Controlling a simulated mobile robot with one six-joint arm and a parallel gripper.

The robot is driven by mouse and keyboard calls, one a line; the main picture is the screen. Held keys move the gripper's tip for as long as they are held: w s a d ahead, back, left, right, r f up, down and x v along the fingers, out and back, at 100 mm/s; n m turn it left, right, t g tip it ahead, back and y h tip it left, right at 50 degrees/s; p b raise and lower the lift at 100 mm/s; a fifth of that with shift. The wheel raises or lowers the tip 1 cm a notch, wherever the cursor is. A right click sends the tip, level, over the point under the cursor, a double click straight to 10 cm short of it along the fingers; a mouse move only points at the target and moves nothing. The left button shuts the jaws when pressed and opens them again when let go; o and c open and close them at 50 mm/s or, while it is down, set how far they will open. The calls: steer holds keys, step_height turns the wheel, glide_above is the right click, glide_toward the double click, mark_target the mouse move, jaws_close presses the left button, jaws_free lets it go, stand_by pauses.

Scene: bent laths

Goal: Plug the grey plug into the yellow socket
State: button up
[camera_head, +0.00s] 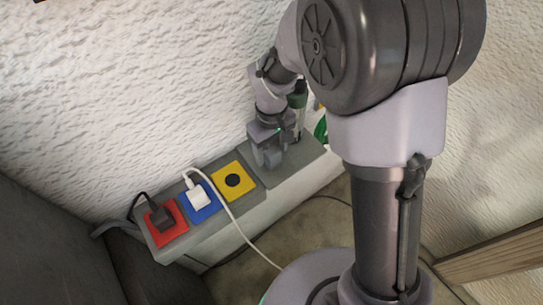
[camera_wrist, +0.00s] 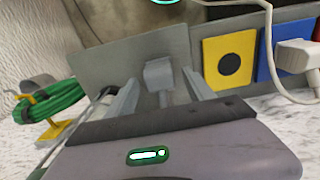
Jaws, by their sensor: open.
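The yellow socket (camera_head: 241,192) is a square plate with a round dark recess, set beside the blue one on the grey strip. It also shows right of centre in the wrist view (camera_wrist: 229,44). The grey plug (camera_wrist: 158,73) is a small pale grey block over the grey plate, seen between my gripper's fingers. My gripper (camera_wrist: 158,92) is open, with a finger on each side of the plug; contact cannot be told. In the head view, my gripper (camera_head: 269,158) is over the grey plate, just right of the yellow socket, and the plug cannot be made out there.
A red socket (camera_head: 168,236) holds a black plug (camera_head: 160,217). A blue socket (camera_head: 211,208) holds a white plug (camera_head: 199,196), whose white cable (camera_head: 236,226) hangs over the front. A green cable coil (camera_wrist: 55,103) on a yellow hook is left in the wrist view. The textured wall is close behind.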

mark_target(272, 150)
steer(key=shift+f, duration=0.1)
jaws_close()
stand_by(0.3)
steer(key=shift+r+p, duration=0.3)
steer(key=shift+r, duration=0.35)
step_height(272, 150, up, 2)
steer(key=shift+r+p, duration=0.25)
steer(key=shift+p, duration=0.15)
steer(key=s+a+r, duration=0.1)
steer(key=s, duration=1.5)
steer(key=shift+a, duration=0.2)
steer(key=shift+r, duration=0.1)
